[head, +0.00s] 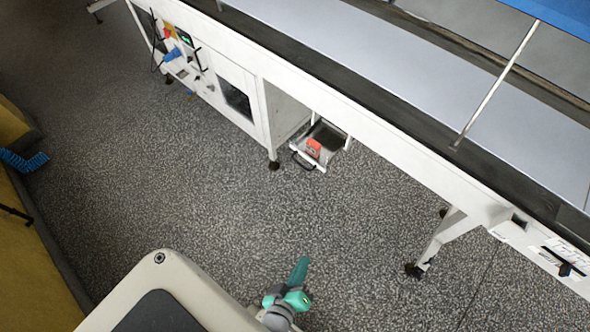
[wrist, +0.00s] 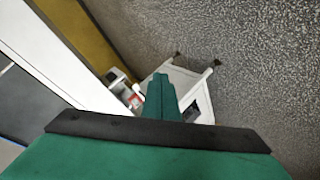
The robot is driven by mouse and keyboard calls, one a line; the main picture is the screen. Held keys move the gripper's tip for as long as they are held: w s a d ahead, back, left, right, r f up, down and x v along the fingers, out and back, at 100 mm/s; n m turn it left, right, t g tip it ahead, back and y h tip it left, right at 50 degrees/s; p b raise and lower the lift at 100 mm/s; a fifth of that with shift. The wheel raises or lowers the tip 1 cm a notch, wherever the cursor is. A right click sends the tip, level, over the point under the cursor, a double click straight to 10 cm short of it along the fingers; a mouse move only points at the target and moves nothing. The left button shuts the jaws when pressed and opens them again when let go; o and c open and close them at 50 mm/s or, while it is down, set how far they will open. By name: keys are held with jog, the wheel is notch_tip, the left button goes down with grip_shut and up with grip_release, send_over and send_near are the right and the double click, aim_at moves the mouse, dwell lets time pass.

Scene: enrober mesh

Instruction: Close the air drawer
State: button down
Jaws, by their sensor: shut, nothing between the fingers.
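The air drawer (head: 302,160) is a white-framed drawer with a dark inside and a black handle on its front. In the head view it hangs below the conveyor, right of the white cabinet, and stands pulled out. A red item shows at its front. In the wrist view, a small white part with red on it shows beyond the fingers; I cannot tell whether it is the drawer. My teal gripper (head: 302,261) is shut and empty, low in the head view, well apart from the drawer. Its closed fingers also show in the wrist view (wrist: 160,80).
The white cabinet (head: 228,88) with a dark window stands left of the drawer. The long conveyor (head: 390,70) runs above, with a support leg (head: 438,240) to the right. Speckled floor (head: 190,185) between me and the machine is clear. A yellow structure (head: 20,220) lies at far left.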

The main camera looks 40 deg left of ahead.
jog(key=w+a+f+n+h, duration=0.1)
jog(key=w+a+f+n, duration=0.25)
jog(key=a+n, duration=0.3)
jog(key=w+a+f+n+h, duration=0.1)
jog(key=w+a+f+n, duration=0.3)
jog(key=n, duration=0.3)
jog(key=w+a+r+n+t+h, duration=0.2)
jog(key=w+a+r+n+t, duration=0.15)
jog(key=a+r+n, duration=0.7)
jog(key=w+f+m, duration=0.1)
jog(key=w+f, duration=0.2)
jog(key=w, duration=0.9)
jog(key=shift+w+a, duration=0.35)
jog(key=shift+w, duration=0.05)
jog(key=shift+w+t, duration=0.1)
jog(key=shift+t, duration=0.15)
